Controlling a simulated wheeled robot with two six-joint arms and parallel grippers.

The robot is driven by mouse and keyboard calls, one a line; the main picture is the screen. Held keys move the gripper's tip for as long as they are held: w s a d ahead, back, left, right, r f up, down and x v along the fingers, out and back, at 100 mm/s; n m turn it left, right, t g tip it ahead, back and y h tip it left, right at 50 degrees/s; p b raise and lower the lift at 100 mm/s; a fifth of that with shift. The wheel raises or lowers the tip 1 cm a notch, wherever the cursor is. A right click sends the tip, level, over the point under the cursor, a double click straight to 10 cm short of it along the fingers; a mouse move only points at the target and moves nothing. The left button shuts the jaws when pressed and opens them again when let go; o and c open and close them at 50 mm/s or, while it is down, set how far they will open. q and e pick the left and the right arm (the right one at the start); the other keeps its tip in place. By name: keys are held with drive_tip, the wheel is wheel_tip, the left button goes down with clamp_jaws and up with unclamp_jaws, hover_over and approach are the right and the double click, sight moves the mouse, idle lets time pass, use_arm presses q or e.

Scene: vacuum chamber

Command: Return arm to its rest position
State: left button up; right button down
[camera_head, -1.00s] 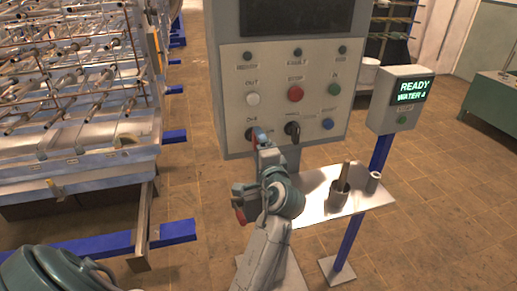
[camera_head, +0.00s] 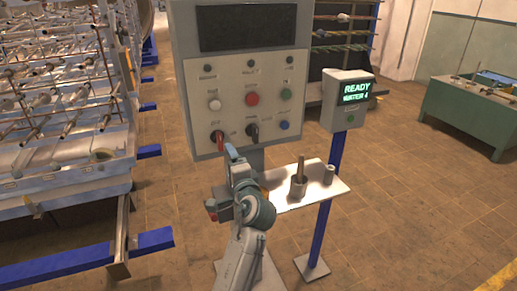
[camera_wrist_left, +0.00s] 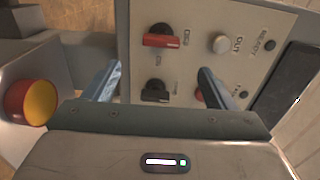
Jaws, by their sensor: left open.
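My left gripper (camera_head: 232,152) is open and empty, just below and right of the red rotary switch (camera_head: 218,138) on the grey control panel (camera_head: 190,90). A gap shows between its fingertip and the switch. In the left wrist view the two blue fingers (camera_wrist_left: 160,70) stand wide apart with nothing between them touching. The red switch (camera_wrist_left: 162,38) and black switch (camera_wrist_left: 155,92) lie beyond them on the panel face. The black switch also shows in the head view (camera_head: 252,131). My right gripper is not in view.
A small metal shelf (camera_head: 325,186) with a cup holding a rod (camera_head: 298,187) stands right of my left arm. A READY display box (camera_head: 345,100) is on a blue post. A red-yellow button (camera_wrist_left: 30,102) is close in the wrist view. Tube racks (camera_head: 60,110) fill the left.

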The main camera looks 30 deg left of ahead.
use_arm(q)
drive_tip(key=s+f+n+g+h, duration=0.3)
drive_tip(key=s+f+n+h, duration=0.15)
drive_tip(key=s+f, duration=1)
drive_tip(key=s+d+f+n+g+h, duration=0.1)
drive_tip(key=s+d+f+g+h, duration=0.3)
drive_tip(key=s, duration=0.6)
drive_tip(key=s+d+f+n+g+h, duration=0.15)
drive_tip(key=s+d+f+h, duration=0.35)
drive_tip(key=s, duration=0.5)
drive_tip(key=a+f+g+y, duration=0.1)
drive_tip(key=a+f, duration=0.2)
drive_tip(key=f, duration=2.8)
drive_tip(key=s+a+f+n+g, duration=0.1)
drive_tip(key=s+f, duration=1.7)
drive_tip(key=f, duration=0.1)
drive_tip(key=shift+s+a+f, duration=0.2)
drive_tip(key=shift+a+f, duration=0.1)
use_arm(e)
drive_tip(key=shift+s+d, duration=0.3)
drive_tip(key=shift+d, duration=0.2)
